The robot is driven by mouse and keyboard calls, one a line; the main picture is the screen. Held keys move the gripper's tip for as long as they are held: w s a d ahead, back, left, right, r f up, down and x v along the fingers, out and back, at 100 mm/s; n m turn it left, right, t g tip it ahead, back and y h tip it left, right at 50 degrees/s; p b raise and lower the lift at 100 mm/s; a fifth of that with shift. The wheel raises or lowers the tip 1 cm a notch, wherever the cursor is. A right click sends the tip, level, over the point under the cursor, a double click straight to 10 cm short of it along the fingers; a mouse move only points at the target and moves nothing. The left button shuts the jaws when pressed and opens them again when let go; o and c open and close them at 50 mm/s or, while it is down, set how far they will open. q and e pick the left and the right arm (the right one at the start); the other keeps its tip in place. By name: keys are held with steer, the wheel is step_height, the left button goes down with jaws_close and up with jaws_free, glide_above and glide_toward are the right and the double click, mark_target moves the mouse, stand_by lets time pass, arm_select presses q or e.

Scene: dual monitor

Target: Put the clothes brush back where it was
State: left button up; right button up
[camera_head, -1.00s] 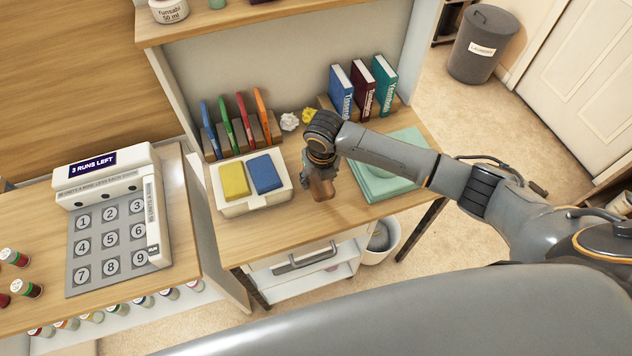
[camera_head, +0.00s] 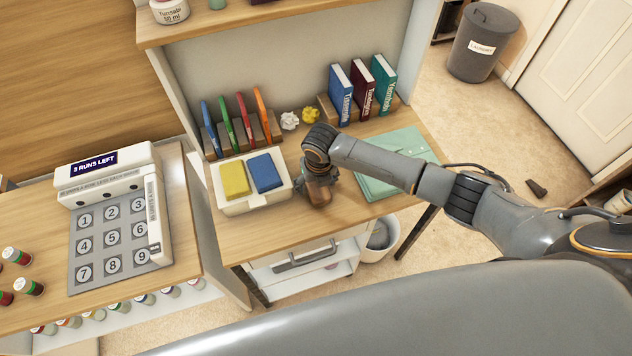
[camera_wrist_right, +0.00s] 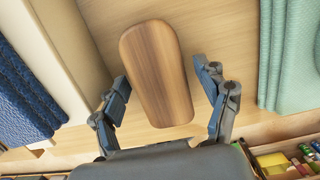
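The clothes brush, with a smooth wooden back, shows in the right wrist view (camera_wrist_right: 157,75), lying on the wooden desk. In the head view a little of its brown wood (camera_head: 321,196) shows under my right gripper (camera_head: 319,188). The right gripper also shows in the wrist view (camera_wrist_right: 163,80). It is open, with one finger on each side of the brush and gaps between fingers and wood. The brush's bristles are hidden. My left gripper is not in view.
A white tray (camera_head: 229,209) with yellow and blue sponge-like blocks lies left of the gripper. A teal folded cloth or folder (camera_head: 405,145) lies right. Upright books (camera_head: 362,92), crumpled balls (camera_head: 290,121) and coloured slabs (camera_head: 245,122) stand behind. The desk front is clear.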

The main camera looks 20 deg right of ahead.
step_height(320, 180, up, 12)
steer(key=s, duration=0.1)
steer(key=shift+s, duration=0.4)
stand_by(0.6)
